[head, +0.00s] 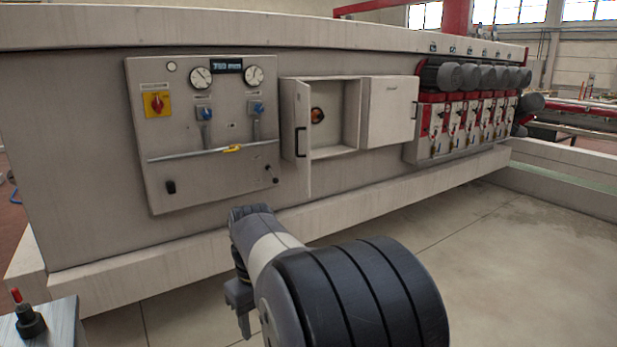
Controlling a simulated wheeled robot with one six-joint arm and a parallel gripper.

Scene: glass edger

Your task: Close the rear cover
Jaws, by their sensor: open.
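A pale cabinet (335,152) on the machine's front has an open left compartment. Its pale cover (302,120) stands swung out at the left side, seen nearly edge-on, with a dark handle (300,142). No label that I can read tells which is the rear cover. My gripper (241,312) is open, low in front of the machine, below and left of the cabinet, touching nothing. My arm partly hides it.
Left of the cabinet is a control panel (205,135) with gauges, knobs and a horizontal bar. Several red and dark motor units (470,110) sit to the right. A pale ledge (390,190) runs along the machine's base. The floor (480,260) in front is clear.

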